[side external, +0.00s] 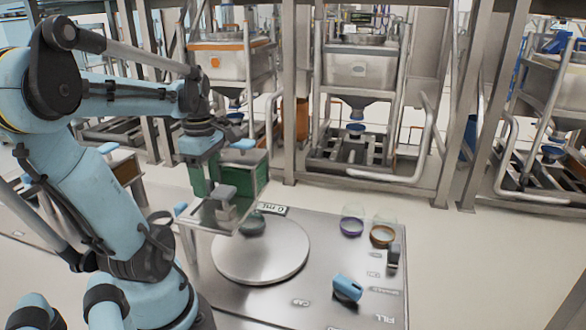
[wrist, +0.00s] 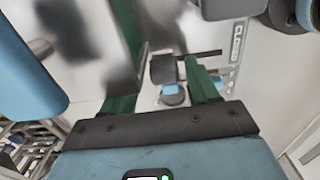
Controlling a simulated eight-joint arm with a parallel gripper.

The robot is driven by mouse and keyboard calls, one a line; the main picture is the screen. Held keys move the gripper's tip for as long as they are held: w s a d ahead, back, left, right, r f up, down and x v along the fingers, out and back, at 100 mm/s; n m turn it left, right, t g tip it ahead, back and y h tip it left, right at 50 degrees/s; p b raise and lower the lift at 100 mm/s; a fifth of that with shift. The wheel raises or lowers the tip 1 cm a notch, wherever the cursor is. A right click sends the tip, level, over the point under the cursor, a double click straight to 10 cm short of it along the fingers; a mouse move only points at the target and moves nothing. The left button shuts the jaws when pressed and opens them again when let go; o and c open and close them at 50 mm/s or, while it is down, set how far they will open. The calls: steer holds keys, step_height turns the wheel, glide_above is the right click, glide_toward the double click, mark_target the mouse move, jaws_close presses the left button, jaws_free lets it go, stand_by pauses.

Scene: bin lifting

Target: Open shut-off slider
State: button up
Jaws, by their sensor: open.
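My gripper (side external: 226,178) is open, with its two green fingers apart, at the upper left of the metal worktop in the side view. The fingers also show in the wrist view (wrist: 162,88). A dark grey block (wrist: 163,68) shows between or just beyond them. In the side view a grey block (side external: 224,203) on a flat metal plate lies just below the fingers; it may be the shut-off slider, but I cannot be sure. I cannot tell whether the fingers touch it. The gripper and metal plate hide part of this area.
The metal worktop (side external: 340,270) carries a round plate (side external: 260,252) with a dark object (side external: 252,224), a blue-and-black object (side external: 347,288), a purple-ringed cup (side external: 352,226) and an orange-ringed cup (side external: 383,235). Steel frames with hoppers (side external: 360,70) stand behind.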

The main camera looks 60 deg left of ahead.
mark_target(208, 180)
step_height(208, 180, up, 12)
stand_by(0.7)
